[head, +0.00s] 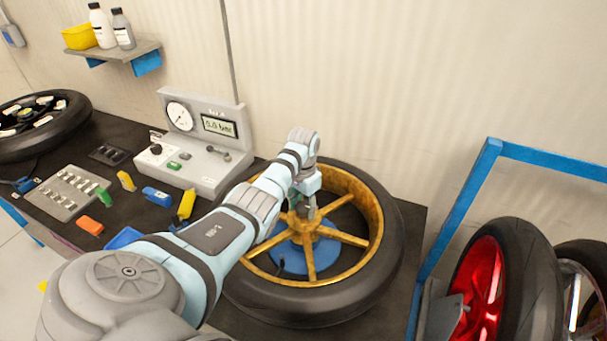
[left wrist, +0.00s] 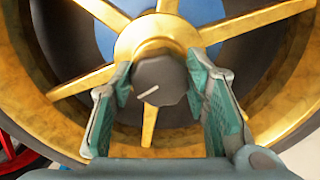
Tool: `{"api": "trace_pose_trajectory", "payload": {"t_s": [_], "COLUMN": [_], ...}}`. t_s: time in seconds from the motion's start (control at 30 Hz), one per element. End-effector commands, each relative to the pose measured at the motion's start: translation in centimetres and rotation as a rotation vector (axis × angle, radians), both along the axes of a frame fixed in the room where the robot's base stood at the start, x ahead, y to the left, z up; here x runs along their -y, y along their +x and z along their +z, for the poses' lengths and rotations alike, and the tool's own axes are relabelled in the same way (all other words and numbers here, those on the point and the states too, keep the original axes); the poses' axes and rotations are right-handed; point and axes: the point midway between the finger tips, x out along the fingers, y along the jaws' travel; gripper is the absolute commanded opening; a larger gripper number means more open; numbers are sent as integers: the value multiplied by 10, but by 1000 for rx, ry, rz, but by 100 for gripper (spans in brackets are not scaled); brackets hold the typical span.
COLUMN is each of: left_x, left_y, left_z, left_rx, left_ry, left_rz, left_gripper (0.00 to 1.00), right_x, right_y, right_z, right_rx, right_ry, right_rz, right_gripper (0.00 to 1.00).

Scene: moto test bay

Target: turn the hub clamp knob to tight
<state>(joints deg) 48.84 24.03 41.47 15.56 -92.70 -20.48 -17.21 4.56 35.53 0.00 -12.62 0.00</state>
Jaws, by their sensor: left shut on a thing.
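The hub clamp knob (left wrist: 160,82) is a dark, faceted knob at the centre of a gold-spoked wheel (head: 312,258). In the left wrist view a pale line on the knob slants toward the lower left. My left gripper (head: 306,208) reaches down over the wheel's hub. Its green-padded fingers (left wrist: 160,95) are on either side of the knob and shut on it. In the head view the gripper and wrist hide the knob. Any tight or loose marking cannot be made out. My right gripper is in neither view.
The wheel's black tyre (head: 345,297) lies flat on the dark bench, over a blue disc (head: 287,262). A gauge console (head: 205,150) stands behind at left, with small coloured parts before it. A blue frame (head: 470,200) and a red-rimmed wheel (head: 485,285) stand at right.

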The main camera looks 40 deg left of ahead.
Motion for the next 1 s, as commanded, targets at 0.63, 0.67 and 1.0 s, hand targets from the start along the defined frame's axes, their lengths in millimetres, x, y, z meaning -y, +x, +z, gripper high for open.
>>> {"api": "trace_pose_trajectory", "payload": {"t_s": [0.63,0.67,1.0], "left_x": [0,0,-1], "left_y": [-2,-2,-2], "left_z": [-3,-3,-3], "left_rx": [-9,-9,-9], "left_ry": [-6,-6,-6], "left_rz": [-575,-597,-748], "left_gripper": [14,14,14], "right_x": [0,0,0], "right_y": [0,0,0], "right_z": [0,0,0], "right_rx": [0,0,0], "right_ry": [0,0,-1], "right_rz": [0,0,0], "right_gripper": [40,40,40]}}
